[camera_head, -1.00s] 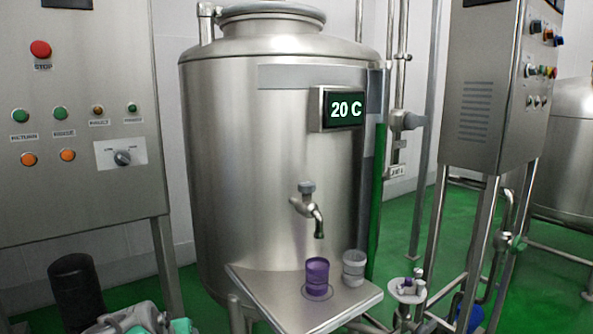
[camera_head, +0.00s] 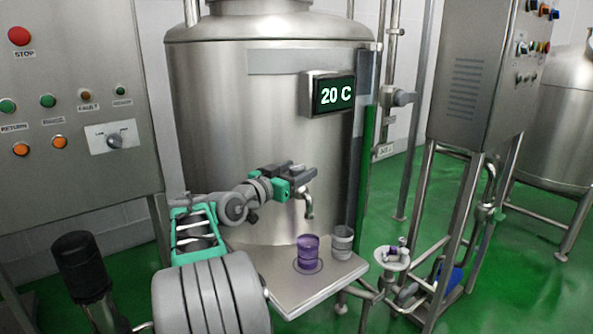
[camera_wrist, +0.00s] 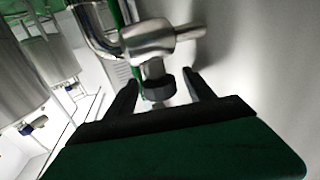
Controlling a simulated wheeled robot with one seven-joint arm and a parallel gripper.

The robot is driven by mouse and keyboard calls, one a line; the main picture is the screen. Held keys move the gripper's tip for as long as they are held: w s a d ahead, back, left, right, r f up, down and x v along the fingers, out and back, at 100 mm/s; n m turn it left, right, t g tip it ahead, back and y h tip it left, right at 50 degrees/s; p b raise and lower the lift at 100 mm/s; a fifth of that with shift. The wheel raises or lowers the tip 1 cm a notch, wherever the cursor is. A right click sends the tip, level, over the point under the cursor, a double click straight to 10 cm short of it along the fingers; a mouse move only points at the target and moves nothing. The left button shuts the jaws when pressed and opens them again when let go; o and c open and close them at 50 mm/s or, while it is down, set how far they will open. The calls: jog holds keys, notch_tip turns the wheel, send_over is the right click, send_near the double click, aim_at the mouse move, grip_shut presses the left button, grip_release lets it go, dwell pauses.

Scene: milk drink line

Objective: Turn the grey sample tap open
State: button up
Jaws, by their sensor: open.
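The sample tap sticks out of the steel tank's front; its curved metal spout (camera_head: 308,205) shows below my gripper (camera_head: 300,172) in the head view. The wrist view shows the metal tap body (camera_wrist: 150,40) and its dark grey knob (camera_wrist: 158,88). My gripper (camera_wrist: 163,82) is open, with one finger on each side of the knob and gaps visible between. In the head view the knob is hidden by my gripper. A purple cup (camera_head: 308,254) stands on the shelf (camera_head: 290,292), roughly under the spout.
A clear grey cup (camera_head: 342,240) stands right of the purple cup. The tank (camera_head: 235,110) wall is close behind the tap. A 20 C display (camera_head: 332,94) is above. Control cabinets stand left (camera_head: 70,100) and right (camera_head: 470,85).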

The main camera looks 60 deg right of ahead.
jog(key=shift+c, duration=0.5)
grip_shut()
